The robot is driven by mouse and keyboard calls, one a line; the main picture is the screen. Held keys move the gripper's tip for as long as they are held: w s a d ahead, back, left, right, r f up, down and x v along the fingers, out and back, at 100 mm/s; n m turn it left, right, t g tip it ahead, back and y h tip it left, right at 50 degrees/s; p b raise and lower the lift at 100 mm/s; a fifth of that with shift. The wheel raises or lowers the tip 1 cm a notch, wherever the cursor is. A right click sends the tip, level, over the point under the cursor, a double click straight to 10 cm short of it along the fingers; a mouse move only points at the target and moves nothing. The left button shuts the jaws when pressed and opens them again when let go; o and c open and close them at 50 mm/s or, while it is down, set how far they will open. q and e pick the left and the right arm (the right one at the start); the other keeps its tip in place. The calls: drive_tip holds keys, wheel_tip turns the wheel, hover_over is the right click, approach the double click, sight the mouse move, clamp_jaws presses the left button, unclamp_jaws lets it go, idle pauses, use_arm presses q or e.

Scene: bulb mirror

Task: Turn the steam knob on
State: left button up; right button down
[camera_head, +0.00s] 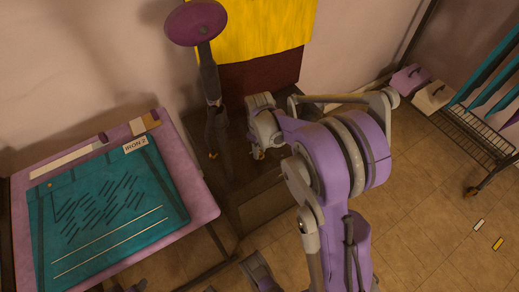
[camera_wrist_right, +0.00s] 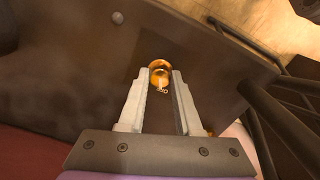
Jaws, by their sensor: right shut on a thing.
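An orange, brass-like round knob (camera_wrist_right: 159,68) sits on the dark brown panel in the right wrist view, with small pale marks on its face. My right gripper (camera_wrist_right: 160,78) has its two pale fingers on either side of the knob and is shut on it. In the head view my right gripper (camera_head: 259,153) is down at the dark brown cabinet (camera_head: 238,180), and the knob is mostly hidden there by my wrist.
A pink-edged ironing table with a teal top (camera_head: 115,205) and a small lettered sign (camera_head: 135,145) stands at left. A dark stand with a purple round head (camera_head: 196,22) rises beside the cabinet. A wire rack (camera_head: 475,135) stands at right. Tiled floor (camera_head: 430,220) is mostly clear.

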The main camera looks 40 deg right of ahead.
sight(260, 152)
drive_tip(key=m, duration=0.5)
drive_tip(key=shift+m, duration=0.4)
drive_tip(key=m+b, duration=0.1)
drive_tip(key=m, duration=0.4)
drive_tip(key=shift+m, duration=0.3)
drive_tip(key=c, duration=0.6)
unclamp_jaws()
wheel_tip(260, 152, up, 11)
drive_tip(key=p, duration=0.2)
drive_tip(key=shift+p, duration=0.35)
drive_tip(key=shift+f, duration=0.1)
